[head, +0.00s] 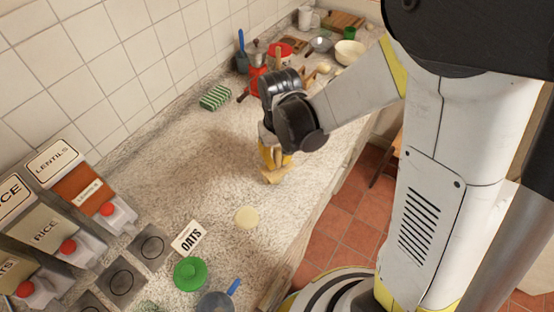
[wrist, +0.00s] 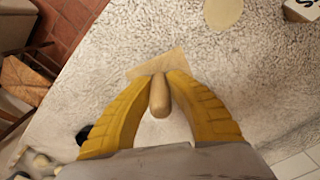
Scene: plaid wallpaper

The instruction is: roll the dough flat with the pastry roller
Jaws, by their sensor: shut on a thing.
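My gripper (head: 275,158) points down over the counter. Its yellow fingers, seen in the wrist view (wrist: 160,85), are shut on the wooden handle of the pastry roller (wrist: 159,97). The roller's wide wooden head (head: 276,175) shows below the fingers, close to the counter; I cannot tell whether it touches. The dough (head: 247,217) is a pale, round, flat-looking piece on the counter, apart from the roller and nearer the front of the head view. It also shows at the top of the wrist view (wrist: 222,12), partly cut off.
An OATS label block (head: 188,238), a green round item (head: 190,273) and a blue-handled pan (head: 216,301) lie near the dough. Dispensers (head: 85,190) stand at the left. The counter between roller and dough is clear.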

